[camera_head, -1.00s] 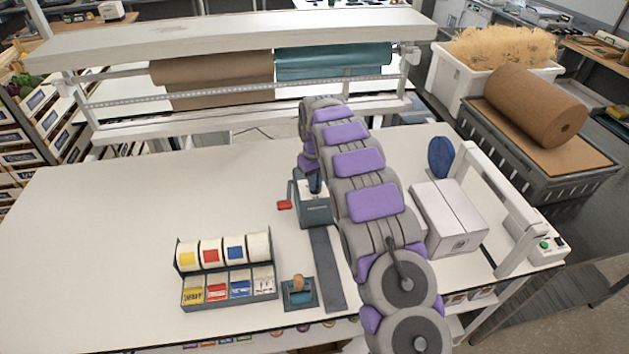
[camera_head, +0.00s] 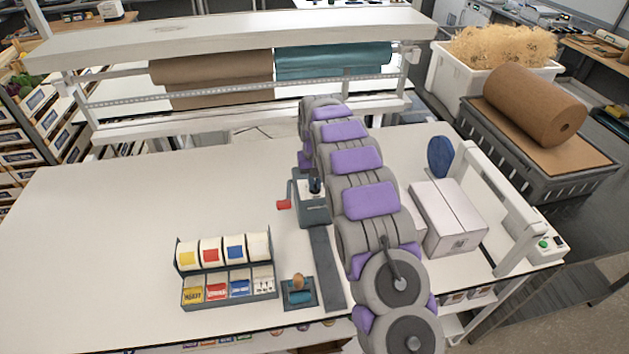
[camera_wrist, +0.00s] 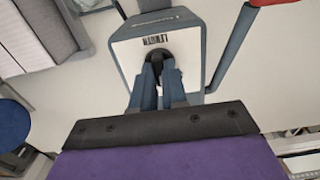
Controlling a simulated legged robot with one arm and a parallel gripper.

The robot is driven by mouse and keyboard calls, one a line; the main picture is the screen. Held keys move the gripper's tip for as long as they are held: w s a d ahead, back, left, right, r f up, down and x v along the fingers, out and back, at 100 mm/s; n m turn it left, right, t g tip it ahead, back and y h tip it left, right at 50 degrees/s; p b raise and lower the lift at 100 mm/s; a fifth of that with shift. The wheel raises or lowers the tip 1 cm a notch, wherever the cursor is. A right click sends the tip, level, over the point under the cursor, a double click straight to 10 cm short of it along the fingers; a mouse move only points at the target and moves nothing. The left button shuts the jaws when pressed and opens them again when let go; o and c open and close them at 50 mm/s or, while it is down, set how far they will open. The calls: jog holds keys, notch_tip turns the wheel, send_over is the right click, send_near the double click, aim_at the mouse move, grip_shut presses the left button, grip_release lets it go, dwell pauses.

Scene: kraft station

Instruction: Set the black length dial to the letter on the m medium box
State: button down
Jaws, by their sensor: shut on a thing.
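The black length dial (camera_wrist: 161,62) is on the pale face of a dark grey tape dispenser (camera_wrist: 195,52) in the wrist view. The dispenser also shows in the head view (camera_head: 313,212), right of the table's middle. My gripper (camera_wrist: 158,75) is shut on the dial, its two blue-grey fingers on either side of it. The fingers cover part of the dial, and its pointer cannot be made out. Printing above the dial looks like "LENGTH", upside down. White boxes (camera_head: 447,222) stand right of my arm; no size letter is readable on them.
A red-handled crank (camera_head: 284,204) sticks out from the dispenser's left side. A rack of coloured label rolls (camera_head: 228,290) and a stamp on a pad (camera_head: 299,290) stand near the front edge. The table's left half is clear.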

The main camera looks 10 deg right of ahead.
jog(key=c, duration=1.2)
grip_release()
jog(key=shift+o, duration=0.2)
notch_tip(320, 180, up, 17)
jog(key=p, duration=0.2)
jog(key=shift+r, duration=0.15)
jog(key=shift+a, duration=0.1)
